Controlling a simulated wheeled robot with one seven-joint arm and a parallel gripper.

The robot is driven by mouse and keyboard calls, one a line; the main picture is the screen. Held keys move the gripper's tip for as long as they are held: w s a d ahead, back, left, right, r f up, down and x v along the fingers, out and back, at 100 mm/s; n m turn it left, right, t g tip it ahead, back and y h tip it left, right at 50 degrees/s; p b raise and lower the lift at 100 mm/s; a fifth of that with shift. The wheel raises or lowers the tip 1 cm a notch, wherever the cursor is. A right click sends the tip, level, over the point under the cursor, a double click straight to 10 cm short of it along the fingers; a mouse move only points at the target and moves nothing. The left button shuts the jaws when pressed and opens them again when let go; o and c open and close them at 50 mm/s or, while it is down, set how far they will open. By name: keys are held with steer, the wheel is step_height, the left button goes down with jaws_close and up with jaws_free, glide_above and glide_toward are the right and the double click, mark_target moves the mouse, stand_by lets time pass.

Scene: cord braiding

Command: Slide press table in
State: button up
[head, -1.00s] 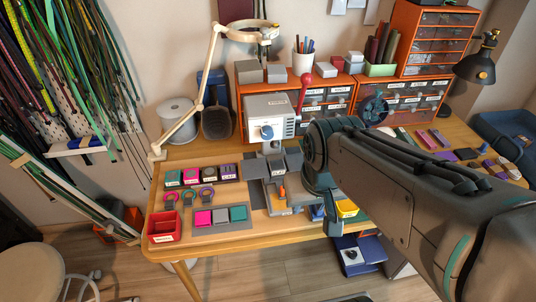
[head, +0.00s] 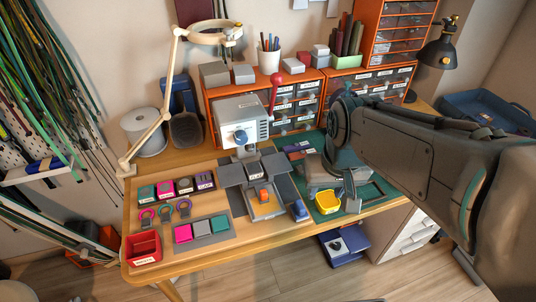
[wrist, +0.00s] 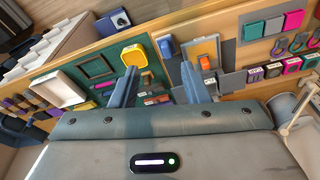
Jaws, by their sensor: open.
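The press (head: 240,124) is a pale grey box with a blue-centred dial and a red-knobbed lever at its right. Its grey press table (head: 266,211) sticks out in front, toward the bench's front edge, with an orange piece (head: 263,195) on it.
A yellow tray (head: 327,202) and a blue piece (head: 300,209) lie close to the right of the press table. Coloured blocks (head: 202,229) and a red bin (head: 144,247) lie to the left. Orange drawer units (head: 296,101) stand behind. The bench front is clear of tall things.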

steer(key=w+a+n+g, duration=0.1)
steer(key=w+a, duration=0.4)
steer(key=w, duration=0.3)
steer(key=n+g+p, duration=0.1)
steer(key=n+p, duration=0.1)
glide_toward(264, 191)
step_height(264, 191, down, 9)
steer(key=shift+w+a+r, duration=0.15)
steer(key=shift+r, duration=0.05)
jaws_close()
